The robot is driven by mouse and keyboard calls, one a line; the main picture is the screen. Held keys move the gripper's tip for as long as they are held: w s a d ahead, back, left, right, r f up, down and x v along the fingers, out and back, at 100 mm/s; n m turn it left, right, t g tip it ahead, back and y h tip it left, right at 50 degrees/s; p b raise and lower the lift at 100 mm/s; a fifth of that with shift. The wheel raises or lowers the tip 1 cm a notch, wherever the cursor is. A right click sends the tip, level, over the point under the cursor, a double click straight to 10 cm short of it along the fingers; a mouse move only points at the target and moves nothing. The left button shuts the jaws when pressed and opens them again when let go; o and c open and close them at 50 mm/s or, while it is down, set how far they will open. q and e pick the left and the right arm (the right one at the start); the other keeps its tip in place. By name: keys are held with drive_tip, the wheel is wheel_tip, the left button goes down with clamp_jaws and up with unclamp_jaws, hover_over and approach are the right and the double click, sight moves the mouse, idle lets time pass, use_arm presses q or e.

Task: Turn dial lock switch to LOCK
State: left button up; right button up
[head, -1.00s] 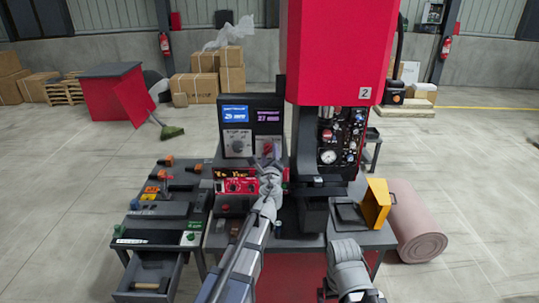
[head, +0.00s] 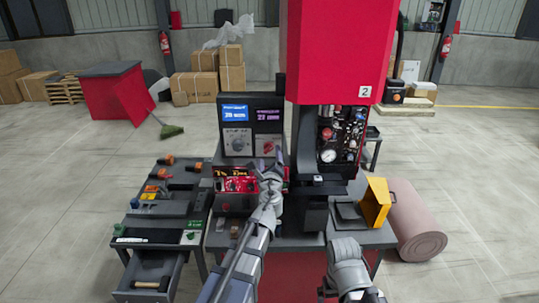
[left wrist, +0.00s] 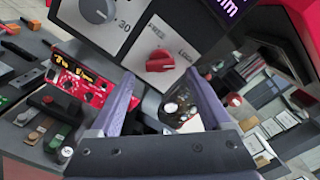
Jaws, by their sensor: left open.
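The dial lock switch is a red knob (left wrist: 160,62) on a light panel, with LOCK printed at its upper right and a second, blurred label at its upper left. Its pointer mark is too small to read. In the head view the red knob (head: 268,148) is on the right panel under the screens. My left gripper (head: 270,160) is open, its fingertips just in front of and below this panel. In the left wrist view the open left gripper (left wrist: 161,78) has its fingers on either side of the knob's line, with nothing between them.
A larger grey dial (left wrist: 98,8) is beside the knob. A red control box (head: 237,184) sits below the panels. The tall red machine (head: 340,50) stands close on the right.

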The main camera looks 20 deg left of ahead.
sight(269, 151)
use_arm(q)
drive_tip(key=v, duration=0.5)
drive_tip(key=shift+w, duration=0.15)
drive_tip(key=shift+x, duration=3.9)
